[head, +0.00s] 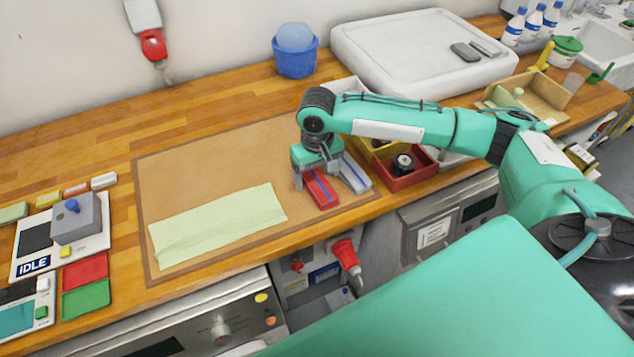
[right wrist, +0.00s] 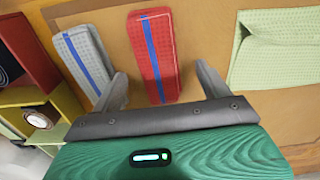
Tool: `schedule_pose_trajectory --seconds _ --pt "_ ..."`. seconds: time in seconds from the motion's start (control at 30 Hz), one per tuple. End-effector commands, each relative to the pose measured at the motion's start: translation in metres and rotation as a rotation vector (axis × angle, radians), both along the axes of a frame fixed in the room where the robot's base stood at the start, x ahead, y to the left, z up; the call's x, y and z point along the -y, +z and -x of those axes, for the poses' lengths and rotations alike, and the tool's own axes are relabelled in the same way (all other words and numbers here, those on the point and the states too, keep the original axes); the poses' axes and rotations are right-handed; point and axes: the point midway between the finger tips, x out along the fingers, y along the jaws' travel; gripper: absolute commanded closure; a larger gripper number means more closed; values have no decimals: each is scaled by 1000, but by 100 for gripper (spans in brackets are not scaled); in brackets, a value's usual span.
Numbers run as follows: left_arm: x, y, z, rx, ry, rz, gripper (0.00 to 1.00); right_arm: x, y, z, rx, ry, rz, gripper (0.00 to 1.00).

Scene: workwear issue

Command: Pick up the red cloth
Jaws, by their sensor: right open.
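The red cloth (head: 321,190) is folded into a narrow strip with a blue stripe along it. It lies on the brown mat (head: 215,150) near the mat's right side. My right gripper (head: 315,176) is over its far part, pointing down and partly hiding it. In the right wrist view, the red cloth (right wrist: 168,50) lies ahead of and between the two spread fingers of my right gripper (right wrist: 163,84), with nothing held. I cannot tell the exact height of the fingertips above the mat. My left gripper is not in view.
A grey cloth with a blue stripe (head: 354,174) lies close beside the red one, on its right. A pale green cloth (head: 215,228) lies to the left. Red (head: 412,178) and yellow bins stand to the right. The mat's far left part is clear.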

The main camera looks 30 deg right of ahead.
Motion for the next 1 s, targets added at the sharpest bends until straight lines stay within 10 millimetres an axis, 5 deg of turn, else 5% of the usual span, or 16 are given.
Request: schedule_pose_trajectory --seconds 0.2,0.43,0.7,1.0 --pt "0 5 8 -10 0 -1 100 0 -23 0 0 1 1 22" --pt "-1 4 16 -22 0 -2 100 0 -25 0 1 1 0 22" --pt "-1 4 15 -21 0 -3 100 0 -24 0 1 1 0 70" --pt "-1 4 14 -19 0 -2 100 0 -23 0 2 1 0 70"
